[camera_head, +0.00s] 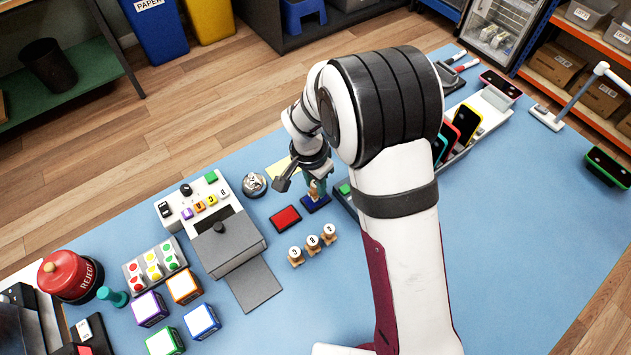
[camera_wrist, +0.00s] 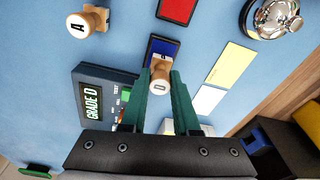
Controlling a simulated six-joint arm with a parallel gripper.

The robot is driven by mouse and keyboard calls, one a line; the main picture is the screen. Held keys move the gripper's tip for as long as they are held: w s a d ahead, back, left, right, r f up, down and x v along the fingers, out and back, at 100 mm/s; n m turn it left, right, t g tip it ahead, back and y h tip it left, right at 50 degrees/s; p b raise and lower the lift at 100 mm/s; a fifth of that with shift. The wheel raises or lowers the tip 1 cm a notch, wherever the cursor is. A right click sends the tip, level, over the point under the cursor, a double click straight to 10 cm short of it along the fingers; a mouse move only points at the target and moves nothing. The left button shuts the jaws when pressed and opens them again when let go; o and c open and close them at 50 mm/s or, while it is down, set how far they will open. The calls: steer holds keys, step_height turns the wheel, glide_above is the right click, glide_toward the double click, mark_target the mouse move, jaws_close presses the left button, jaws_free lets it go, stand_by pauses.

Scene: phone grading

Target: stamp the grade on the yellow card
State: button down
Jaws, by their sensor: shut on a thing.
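My gripper (camera_wrist: 160,84) is shut on a wooden stamp (camera_wrist: 160,66) marked with what looks like a D, held between its green fingers. The stamp is over or on the blue ink pad (camera_wrist: 162,46); I cannot tell if it touches. In the head view my gripper (camera_head: 317,184) is above the blue ink pad (camera_head: 315,204). The yellow card (camera_wrist: 231,65) lies flat to the right of the pad in the wrist view; in the head view the yellow card (camera_head: 281,171) is partly hidden behind my wrist. A device screen (camera_wrist: 94,101) reads GRADE D.
The red ink pad (camera_head: 286,217) and several lettered stamps (camera_head: 312,244) stand nearby. A white card (camera_wrist: 207,100) adjoins the yellow one. A bell (camera_head: 254,184) stands left of the card. A grey machine (camera_head: 228,244) and coloured boxes (camera_head: 185,286) fill the left side.

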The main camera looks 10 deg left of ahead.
steer(key=shift+f, duration=0.6)
stand_by(1.1)
steer(key=shift+r, duration=3.6)
steer(key=w+a+f, duration=0.1)
steer(key=w+a, duration=0.6)
steer(key=a, duration=0.2)
glide_above(285, 168)
steer(key=shift+s+a+f, duration=0.1)
steer(key=shift+s+f, duration=0.05)
steer(key=shift+f, duration=1.35)
steer(key=shift+s+a+f, duration=0.1)
steer(key=shift+f, duration=1.4)
steer(key=shift+f, duration=0.55)
steer(key=shift+r, duration=0.1)
